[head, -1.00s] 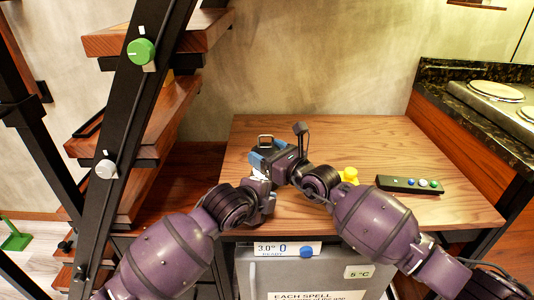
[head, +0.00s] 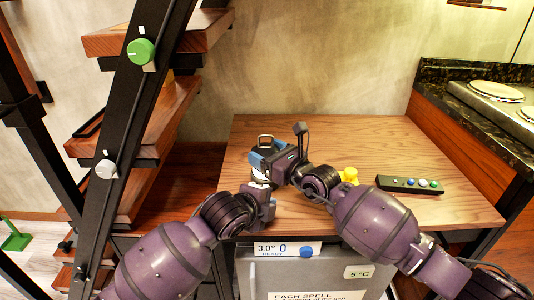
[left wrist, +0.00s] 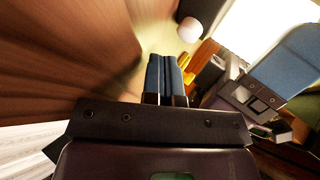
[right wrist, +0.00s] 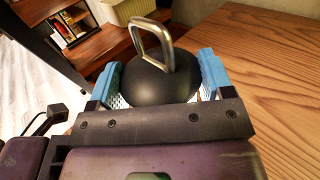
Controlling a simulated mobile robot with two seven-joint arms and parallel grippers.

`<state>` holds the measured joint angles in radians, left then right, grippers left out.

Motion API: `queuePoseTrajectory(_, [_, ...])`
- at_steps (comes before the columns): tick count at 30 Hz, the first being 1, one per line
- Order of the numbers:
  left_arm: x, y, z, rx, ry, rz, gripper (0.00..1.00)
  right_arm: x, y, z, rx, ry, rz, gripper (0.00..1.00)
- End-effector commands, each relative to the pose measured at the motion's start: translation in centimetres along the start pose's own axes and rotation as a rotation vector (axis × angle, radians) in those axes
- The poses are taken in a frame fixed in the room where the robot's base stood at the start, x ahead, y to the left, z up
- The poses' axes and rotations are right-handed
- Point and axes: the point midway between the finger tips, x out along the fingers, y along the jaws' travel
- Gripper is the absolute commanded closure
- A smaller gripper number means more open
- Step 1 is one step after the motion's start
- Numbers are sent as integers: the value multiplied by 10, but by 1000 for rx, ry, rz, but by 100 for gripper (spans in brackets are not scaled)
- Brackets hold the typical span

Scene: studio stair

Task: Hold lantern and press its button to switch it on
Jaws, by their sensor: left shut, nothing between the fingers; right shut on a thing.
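The lantern has a black domed top (right wrist: 150,88) and a metal loop handle. In the head view its handle (head: 265,138) stands up near the table's left side. My right gripper (head: 264,157) is shut on the lantern, with its blue fingers on opposite sides of the dome. My left gripper (head: 262,190) is just below the lantern on the near side. Its blue fingers (left wrist: 165,75) are pressed together and empty. A pale rounded part (left wrist: 189,29) shows beyond them; I cannot tell whether it is the button. The lantern's underside is mostly hidden.
The wooden table (head: 380,145) has free room at the back and right. A yellow object (head: 348,175) and a dark remote with coloured buttons (head: 409,184) lie on it. Stairs with a dark stringer (head: 133,120) stand at the left. A counter with hotplates (head: 500,92) is at the right.

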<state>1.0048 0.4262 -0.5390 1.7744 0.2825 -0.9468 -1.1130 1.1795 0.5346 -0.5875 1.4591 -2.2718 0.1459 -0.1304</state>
Motion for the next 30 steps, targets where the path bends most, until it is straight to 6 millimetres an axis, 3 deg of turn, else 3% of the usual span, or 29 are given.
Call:
queuePoseTrajectory(21, [-38,28,-28,1,1,1,100,0,0,0,0,0,0,55])
queuePoseTrajectory(30, [-41,30,-30,0,0,0,100,0,0,0,0,0,0,55])
